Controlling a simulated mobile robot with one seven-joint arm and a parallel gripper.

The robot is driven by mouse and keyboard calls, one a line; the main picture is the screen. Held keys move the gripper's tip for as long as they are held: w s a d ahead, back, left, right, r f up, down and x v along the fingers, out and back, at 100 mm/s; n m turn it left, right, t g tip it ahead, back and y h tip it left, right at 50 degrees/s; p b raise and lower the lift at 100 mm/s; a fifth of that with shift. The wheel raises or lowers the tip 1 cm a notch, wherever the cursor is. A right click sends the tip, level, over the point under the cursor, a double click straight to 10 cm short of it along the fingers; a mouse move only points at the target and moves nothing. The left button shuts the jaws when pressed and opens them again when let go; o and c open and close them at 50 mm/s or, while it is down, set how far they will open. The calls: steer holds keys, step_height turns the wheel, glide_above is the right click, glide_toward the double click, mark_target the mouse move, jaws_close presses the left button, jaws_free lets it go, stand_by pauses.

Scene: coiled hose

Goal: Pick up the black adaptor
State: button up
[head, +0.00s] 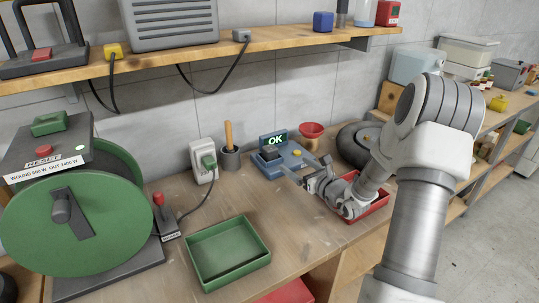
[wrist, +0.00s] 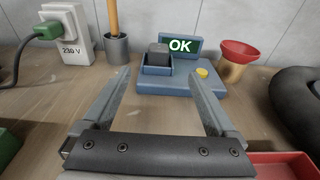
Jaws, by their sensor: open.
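The black adaptor (wrist: 158,50) is a small dark block. It sits upright in the blue holder on the left of the blue tester (wrist: 178,82), whose screen reads OK in green. The adaptor also shows in the head view (head: 270,153), at the back of the bench. My gripper (wrist: 158,80) is open and empty, its two fingers pointing toward the tester. In the wrist view the adaptor appears between the fingertips and beyond them, apart from both. In the head view my gripper (head: 291,171) is at the tester's front. The adaptor's lower part is hidden in the holder.
A grey cup with a wooden handle (wrist: 116,45) and a socket box with a green plug (wrist: 48,31) stand left. A red funnel (wrist: 238,55) and black coil (wrist: 298,97) are right. Red (head: 378,207) and green (head: 228,252) trays lie in front. The shelf (head: 160,57) overhangs.

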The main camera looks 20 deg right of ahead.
mark_target(273, 151)
steer(key=x, duration=1.1)
steer(key=shift+s+a, duration=0.1)
steer(key=shift+a, duration=0.05)
steer(key=shift+x, duration=2.85)
steer(key=shift+f, duration=0.15)
steer(key=c, duration=1.4)
jaws_close()
